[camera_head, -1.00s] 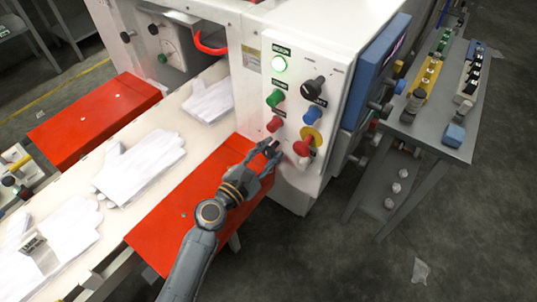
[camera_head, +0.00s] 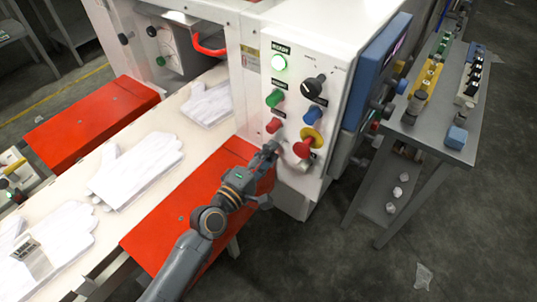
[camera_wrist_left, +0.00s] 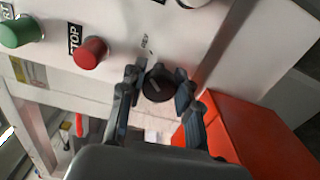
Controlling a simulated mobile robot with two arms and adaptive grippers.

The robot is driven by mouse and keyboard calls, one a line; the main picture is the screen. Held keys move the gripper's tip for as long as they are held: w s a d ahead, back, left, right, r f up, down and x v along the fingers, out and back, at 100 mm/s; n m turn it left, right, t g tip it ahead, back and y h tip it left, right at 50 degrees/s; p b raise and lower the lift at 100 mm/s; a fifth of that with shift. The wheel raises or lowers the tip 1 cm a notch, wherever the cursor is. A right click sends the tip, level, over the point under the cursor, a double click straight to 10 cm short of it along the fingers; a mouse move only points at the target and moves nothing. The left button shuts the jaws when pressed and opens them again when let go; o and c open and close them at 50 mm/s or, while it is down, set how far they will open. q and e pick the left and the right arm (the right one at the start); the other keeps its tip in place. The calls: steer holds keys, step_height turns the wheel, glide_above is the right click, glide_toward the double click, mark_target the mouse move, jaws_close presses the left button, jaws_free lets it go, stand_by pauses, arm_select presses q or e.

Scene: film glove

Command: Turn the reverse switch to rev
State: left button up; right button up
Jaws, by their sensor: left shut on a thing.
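The reverse switch, a round black knob (camera_wrist_left: 158,84) low on the white control panel (camera_head: 297,88), sits between the two fingers of my left gripper (camera_wrist_left: 157,88) in the left wrist view. The fingers are shut on it, one on each side. A small label, too small to read surely, stands just above the knob, and a short pale line marks its face. In the head view my left gripper (camera_head: 270,152) reaches the lower left of the panel and hides the knob. My right gripper is not in view.
Close by are the red STOP button (camera_wrist_left: 89,53), a green button (camera_head: 274,98), a red mushroom button on a yellow plate (camera_head: 307,140) and a black rotary knob (camera_head: 313,87).

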arm_select(q)
steer(key=shift+m, duration=0.4)
steer(key=o, duration=1.1)
steer(key=shift+o, duration=0.2)
steer(key=v, duration=1.2)
